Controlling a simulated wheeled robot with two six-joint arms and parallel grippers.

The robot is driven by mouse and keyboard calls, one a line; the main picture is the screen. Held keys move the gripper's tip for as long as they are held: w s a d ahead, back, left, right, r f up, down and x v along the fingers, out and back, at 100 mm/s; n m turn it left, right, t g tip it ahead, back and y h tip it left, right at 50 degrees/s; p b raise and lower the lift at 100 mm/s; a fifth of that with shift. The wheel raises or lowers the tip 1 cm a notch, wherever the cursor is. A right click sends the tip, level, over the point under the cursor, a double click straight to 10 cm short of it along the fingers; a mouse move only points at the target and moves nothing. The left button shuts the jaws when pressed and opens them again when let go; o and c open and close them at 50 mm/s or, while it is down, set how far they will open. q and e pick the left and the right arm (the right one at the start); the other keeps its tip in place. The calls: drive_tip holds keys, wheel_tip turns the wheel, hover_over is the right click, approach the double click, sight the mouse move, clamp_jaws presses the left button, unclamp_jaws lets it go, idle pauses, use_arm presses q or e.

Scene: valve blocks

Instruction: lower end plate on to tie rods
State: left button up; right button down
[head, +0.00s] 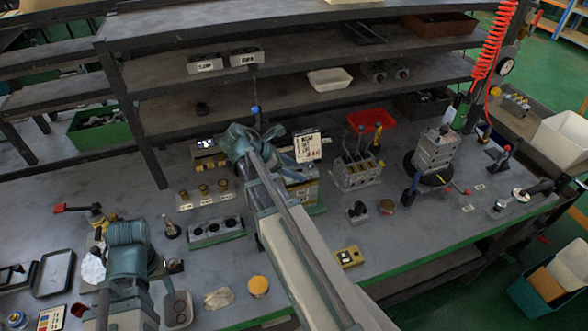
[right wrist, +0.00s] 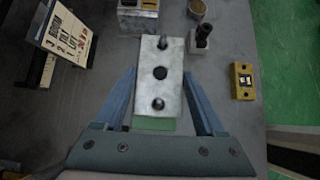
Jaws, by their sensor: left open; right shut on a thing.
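The end plate (right wrist: 147,83) is a pale metal plate between the fingers of my right gripper (right wrist: 160,74), which is shut on it. A dark hole shows at its middle, and bright round rod-like ends show near its two ends; how far the rods pass through I cannot tell. A green base shows just below it. In the head view my right gripper (head: 258,140) is over the back middle of the bench, and my arm hides the plate and most of the block stack (head: 303,190) there. My left gripper (head: 128,232) is open at the left, its fingertips mostly hidden.
A label card (head: 308,146) stands close behind the stack. A block with levers (head: 355,172) stands to its right, a three-hole block (head: 215,231) to its left. A yellow part (head: 348,256) lies nearer the front. Shelves (head: 290,95) rise behind.

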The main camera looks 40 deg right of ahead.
drive_tip(key=shift+f+b, duration=0.9)
drive_tip(key=shift+f, duration=0.1)
unclamp_jaws()
drive_tip(key=shift+r, duration=0.1)
drive_tip(key=p+v, duration=1)
drive_tip(key=v, duration=0.3)
drive_tip(key=shift+a+r, duration=0.25)
drive_tip(key=s+a+f+m+t+y, duration=0.1)
drive_tip(key=s+a+f+m+y, duration=0.1)
drive_tip(key=a, duration=0.6)
drive_tip(key=s+a+f+m+y, duration=0.2)
drive_tip(key=s+a+m, duration=0.3)
drive_tip(key=a, duration=0.4)
drive_tip(key=s+a+f+m+t+y, duration=0.1)
drive_tip(key=s+a+f+m+y, duration=0.2)
drive_tip(key=a, duration=0.6)
drive_tip(key=shift+s+m+t+b, duration=0.3)
drive_tip(key=shift+s+b, duration=0.15)
drive_tip(key=shift+s, duration=0.4)
